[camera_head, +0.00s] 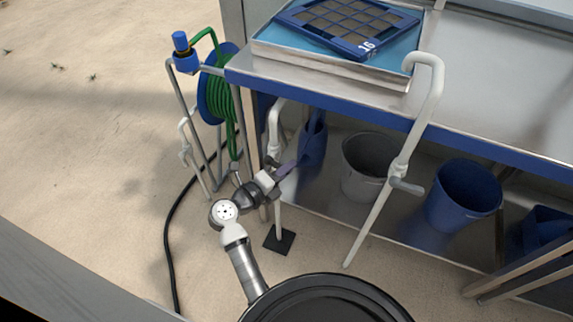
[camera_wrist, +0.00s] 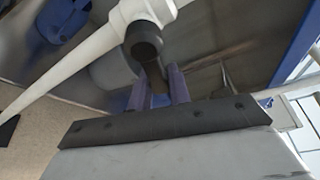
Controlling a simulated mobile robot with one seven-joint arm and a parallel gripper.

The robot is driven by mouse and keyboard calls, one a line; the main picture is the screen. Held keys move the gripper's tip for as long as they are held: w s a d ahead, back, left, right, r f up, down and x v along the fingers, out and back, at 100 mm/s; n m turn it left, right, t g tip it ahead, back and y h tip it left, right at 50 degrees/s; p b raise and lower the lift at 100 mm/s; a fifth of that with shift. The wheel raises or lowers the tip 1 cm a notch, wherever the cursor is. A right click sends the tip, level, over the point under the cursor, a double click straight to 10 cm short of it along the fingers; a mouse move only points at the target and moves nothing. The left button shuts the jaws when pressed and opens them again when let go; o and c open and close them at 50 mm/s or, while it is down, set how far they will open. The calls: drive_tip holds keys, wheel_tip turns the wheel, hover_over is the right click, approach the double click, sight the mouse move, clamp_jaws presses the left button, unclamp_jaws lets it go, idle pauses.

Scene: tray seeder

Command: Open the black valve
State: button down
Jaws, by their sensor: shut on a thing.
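The black valve (camera_wrist: 143,42) shows in the wrist view as a dark round cap with a short dark lever, set on a white pipe (camera_wrist: 82,54). My gripper (camera_wrist: 159,74) has its two purple-blue fingers either side of the lever and is shut on it. In the head view my gripper (camera_head: 291,167) is at the white upright pipe (camera_head: 274,132) under the left end of the bench. The valve itself cannot be made out there. This pipe stands on a black foot plate (camera_head: 279,241).
A second white pipe (camera_head: 373,225) with a grey lever (camera_head: 407,187) stands to the right. Under the bench (camera_head: 490,75) are a grey bucket (camera_head: 368,165) and a blue bucket (camera_head: 463,197). A green hose reel (camera_head: 221,97) and a black hose (camera_head: 170,235) lie to the left.

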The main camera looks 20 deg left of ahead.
drive_tip(key=f+m+p, duration=0.1)
drive_tip(key=a+m+g+y+p, duration=0.1)
drive_tip(key=m, duration=0.1)
drive_tip(key=shift+f+m+y, duration=0.3)
drive_tip(key=shift+f, duration=0.05)
drive_tip(key=shift+a+f+m+g+y+p, duration=0.15)
drive_tip(key=shift+a+f+m+y+p, duration=0.25)
drive_tip(key=shift+m, duration=0.3)
drive_tip(key=shift+a+f+m+g+y+p, duration=0.15)
drive_tip(key=shift+a+f+m+y+p, duration=0.2)
drive_tip(key=shift+m+y, duration=0.25)
drive_tip(key=c, duration=1.3)
unclamp_jaws()
